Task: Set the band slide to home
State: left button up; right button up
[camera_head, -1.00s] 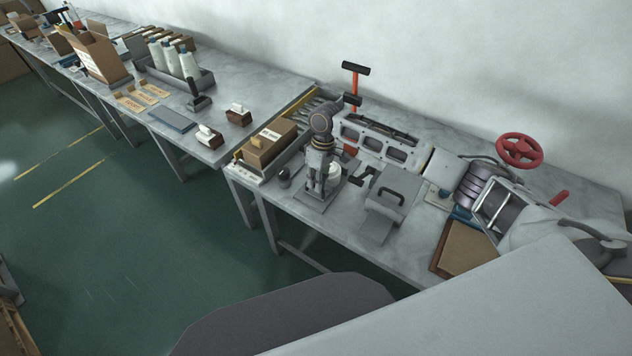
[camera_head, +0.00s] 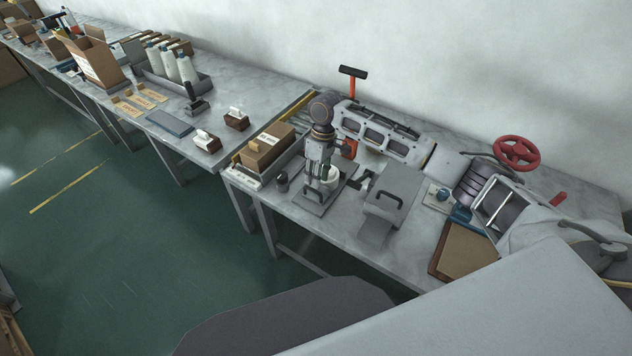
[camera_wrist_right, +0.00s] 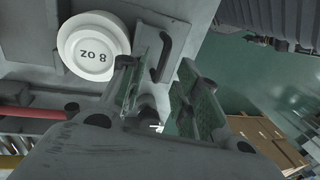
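The band slide appears as a flat grey plate (camera_head: 306,204) with a dark bar handle (camera_head: 313,196) near the front edge of the bench. The handle also shows in the right wrist view (camera_wrist_right: 166,55). A white round piece marked "8 OZ" (camera_wrist_right: 92,46) sits beside the handle; in the head view it is the white cup-like piece (camera_head: 331,175) behind the gripper. My right gripper (camera_head: 317,177) points down over the plate. In the wrist view its two fingers (camera_wrist_right: 168,85) are spread, with the handle beyond the gap; I see nothing held. My left gripper is not in view.
A grey cover with a dark handle (camera_head: 396,187) stands just right of the plate. A cardboard box (camera_head: 266,148) stands to the left. An orange lever (camera_head: 351,84) rises behind. A red handwheel (camera_head: 516,153) is at the right.

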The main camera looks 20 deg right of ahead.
notch_tip(320, 180, up, 8)
jog(key=w+d, duration=0.1)
jog(key=shift+d, duration=0.2)
dwell(0.7)
